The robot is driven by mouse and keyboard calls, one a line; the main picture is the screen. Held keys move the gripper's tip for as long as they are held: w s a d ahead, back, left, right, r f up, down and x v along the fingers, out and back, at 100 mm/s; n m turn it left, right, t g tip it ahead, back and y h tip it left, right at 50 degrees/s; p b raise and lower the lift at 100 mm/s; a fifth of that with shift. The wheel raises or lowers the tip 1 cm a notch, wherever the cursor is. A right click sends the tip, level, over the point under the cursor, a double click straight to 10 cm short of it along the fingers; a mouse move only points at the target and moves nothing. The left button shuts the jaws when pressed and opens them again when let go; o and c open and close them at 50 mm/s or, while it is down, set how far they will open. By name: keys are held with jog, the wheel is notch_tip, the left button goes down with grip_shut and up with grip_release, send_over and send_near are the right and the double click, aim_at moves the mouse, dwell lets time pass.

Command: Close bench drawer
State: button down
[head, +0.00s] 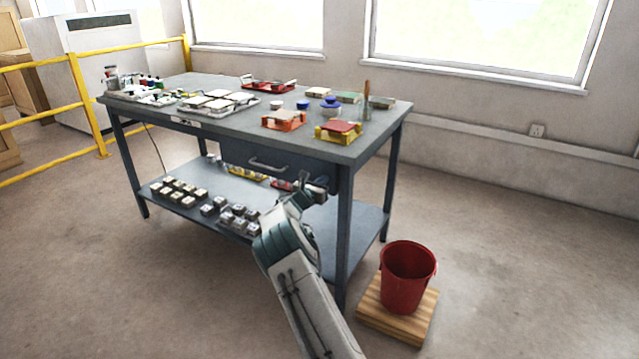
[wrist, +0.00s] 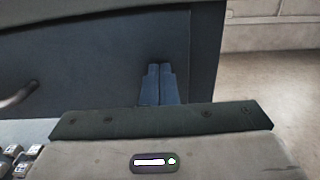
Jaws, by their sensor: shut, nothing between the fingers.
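The bench drawer (head: 285,160) is a dark blue-grey front under the top of the workbench (head: 362,150), with a pale bar handle (head: 268,165). The front looks close under the bench edge; I cannot tell how far it stands out. In the wrist view the dark front (wrist: 90,70) fills the upper part, with its handle (wrist: 18,97) at the far left. My gripper (wrist: 158,66) is shut and empty, its blue fingers pointing at the right part of the front, right of the handle. Whether they touch it is unclear. In the head view my gripper (head: 326,183) is by the drawer's right end, partly hidden.
The lower shelf (head: 345,222) carries several small blocks (head: 180,190). Trays and tiles (head: 218,102) cover much of the bench top. A red bucket (head: 408,278) stands on a wooden board (head: 385,322) right of my arm. Yellow railing (head: 80,95) runs at left. Floor at right is clear.

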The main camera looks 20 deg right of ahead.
jog(key=shift+w+d+r, duration=0.1)
jog(key=shift+d+r, duration=0.15)
jog(key=shift+r, duration=0.15)
jog(key=shift+a, duration=0.1)
jog(key=v, duration=1.4)
jog(key=s+d+r+m+g+y+p, duration=0.1)
jog(key=s+d+r+m+g+p, duration=0.45)
jog(key=s, duration=0.45)
jog(key=s+d+r+m+g+y+p, duration=0.2)
jog(key=s+d+r+m+g, duration=0.15)
jog(key=s+r+m, duration=0.5)
jog(key=s+a+r+m+y+p, duration=0.3)
jog(key=s+a+m, duration=0.1)
jog(key=s, duration=0.6)
jog(key=s+a+r+m+y+p, duration=0.3)
jog(key=s+a+r+m, duration=0.1)
jog(key=s, duration=0.6)
jog(key=s+a+r+m+y+p, duration=0.3)
jog(key=s+a, duration=0.3)
jog(key=s, duration=0.5)
jog(key=shift+r+m+g+y, duration=0.45)
jog(key=shift+r+m, duration=0.2)
jog(key=shift+m, duration=0.25)
